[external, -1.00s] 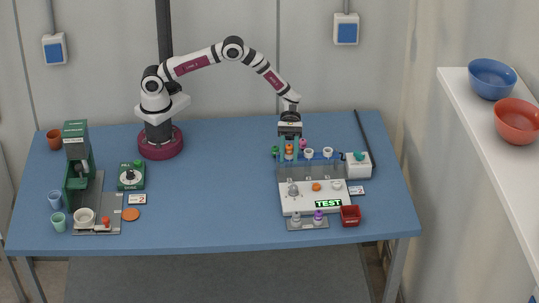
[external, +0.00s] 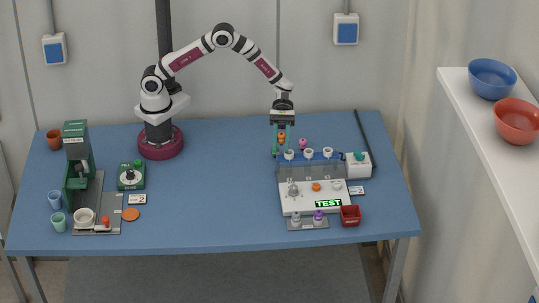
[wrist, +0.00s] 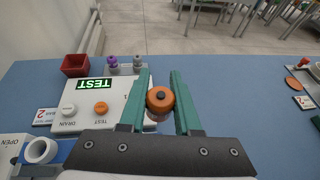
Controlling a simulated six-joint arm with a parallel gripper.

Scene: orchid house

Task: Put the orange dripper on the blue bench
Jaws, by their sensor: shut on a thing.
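The orange dripper (external: 282,136) is between the jaws of my gripper (external: 282,148), near the back of the test station. In the wrist view my gripper (wrist: 161,80) has its two green fingers on either side of the orange dripper (wrist: 160,99), shut on it. The dripper appears to be held above the bench; the exact height is hard to tell. The blue bench (external: 215,200) is the large tabletop under everything, and it also shows in the wrist view (wrist: 245,110). The part of the bench right behind the fingers is hidden.
The test station (external: 300,206) with its lit TEST sign stands beside and in front of my gripper. White cups sit along its blue rail (external: 318,157), and a purple dripper (external: 303,144) stands behind. A red bin (external: 350,215) is at right front. The bench middle is clear.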

